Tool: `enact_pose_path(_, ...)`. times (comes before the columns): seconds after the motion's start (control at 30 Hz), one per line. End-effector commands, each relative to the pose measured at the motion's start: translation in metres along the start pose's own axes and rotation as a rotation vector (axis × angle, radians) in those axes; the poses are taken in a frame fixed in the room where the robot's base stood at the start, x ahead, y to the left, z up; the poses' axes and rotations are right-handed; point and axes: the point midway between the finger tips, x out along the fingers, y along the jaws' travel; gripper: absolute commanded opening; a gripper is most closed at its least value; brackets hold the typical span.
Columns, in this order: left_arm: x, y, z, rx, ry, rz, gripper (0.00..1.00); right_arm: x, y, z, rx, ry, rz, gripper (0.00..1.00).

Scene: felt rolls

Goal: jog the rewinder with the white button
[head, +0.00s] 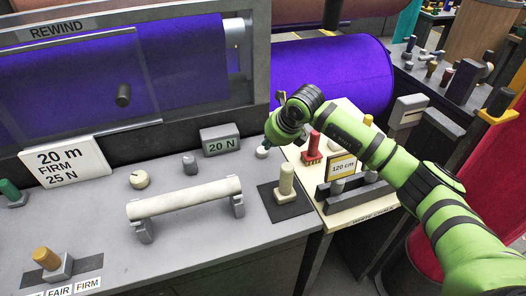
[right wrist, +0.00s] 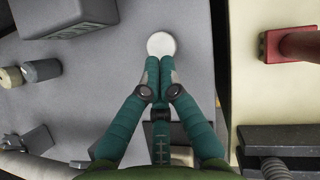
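The white button (head: 262,153) sits on the grey rewinder bench (head: 190,240), near its right back edge. In the right wrist view the button (right wrist: 161,43) is a round white disc just beyond my fingertips. My right gripper (head: 268,143) is at the button, with its arm coming in from the right. In the right wrist view the gripper's (right wrist: 159,62) two teal fingers are shut together, nothing between them, their tips overlapping the button's near edge. I cannot tell whether they touch it. The purple felt (head: 90,85) shows behind the REWIND window. My left gripper is not in view.
A grey display reading 20 N (head: 220,139) stands left of the button. A red post (head: 312,148) and a 120 cm sign (head: 343,168) stand close on its right. A cream post (head: 286,182) and a pale roller (head: 185,197) are in front.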

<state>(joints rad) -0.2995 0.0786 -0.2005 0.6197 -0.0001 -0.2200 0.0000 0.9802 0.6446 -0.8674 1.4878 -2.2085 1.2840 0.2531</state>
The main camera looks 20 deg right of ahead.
Motion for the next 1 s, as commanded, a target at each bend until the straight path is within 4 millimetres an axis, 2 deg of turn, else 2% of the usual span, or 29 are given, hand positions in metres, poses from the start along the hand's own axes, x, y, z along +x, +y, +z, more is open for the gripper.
enact_pose_path(1.0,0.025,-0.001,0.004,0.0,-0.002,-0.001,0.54,0.025,0.0,-0.015,0.0,0.001,0.0,0.0)
